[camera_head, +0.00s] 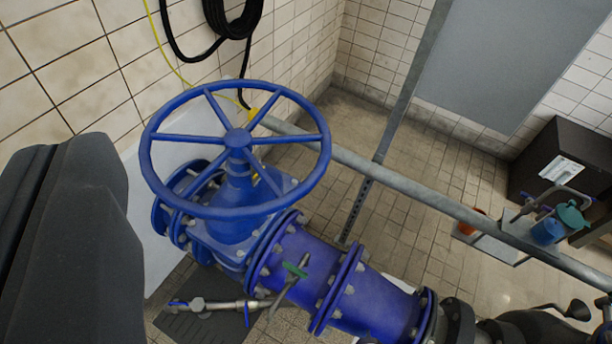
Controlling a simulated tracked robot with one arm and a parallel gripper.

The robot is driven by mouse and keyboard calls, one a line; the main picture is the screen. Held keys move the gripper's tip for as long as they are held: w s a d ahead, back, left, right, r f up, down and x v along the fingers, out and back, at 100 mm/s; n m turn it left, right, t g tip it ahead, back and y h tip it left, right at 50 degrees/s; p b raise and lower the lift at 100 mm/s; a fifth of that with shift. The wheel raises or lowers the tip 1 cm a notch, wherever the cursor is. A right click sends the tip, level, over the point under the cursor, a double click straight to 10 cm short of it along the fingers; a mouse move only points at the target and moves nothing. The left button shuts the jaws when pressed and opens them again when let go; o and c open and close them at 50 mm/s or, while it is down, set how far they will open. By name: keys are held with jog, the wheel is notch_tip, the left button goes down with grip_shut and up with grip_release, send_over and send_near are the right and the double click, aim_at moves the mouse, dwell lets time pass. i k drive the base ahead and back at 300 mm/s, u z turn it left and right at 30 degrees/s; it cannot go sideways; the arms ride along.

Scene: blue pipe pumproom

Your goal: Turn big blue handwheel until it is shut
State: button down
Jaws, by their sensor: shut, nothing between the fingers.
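The big blue handwheel (238,139) is in the left middle of the head view. It has a round rim with several spokes meeting at a hub. It sits on top of a blue valve body (236,213) in a thick blue pipe. My gripper (85,225) shows as a large dark grey shape at the left edge, close to the camera. It is shut and empty. It appears to the left of the wheel, apart from the rim in the picture; the depth between them is hard to tell.
A grey metal rail (440,205) runs behind the wheel to the lower right, with an upright post (385,140). The blue pipe (375,305) fills the lower middle. A black hose (232,20) hangs on the tiled wall. A dark box (562,165) stands at right on tiled floor.

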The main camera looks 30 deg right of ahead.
aim_at(238, 143)
jog(key=i, duration=1)
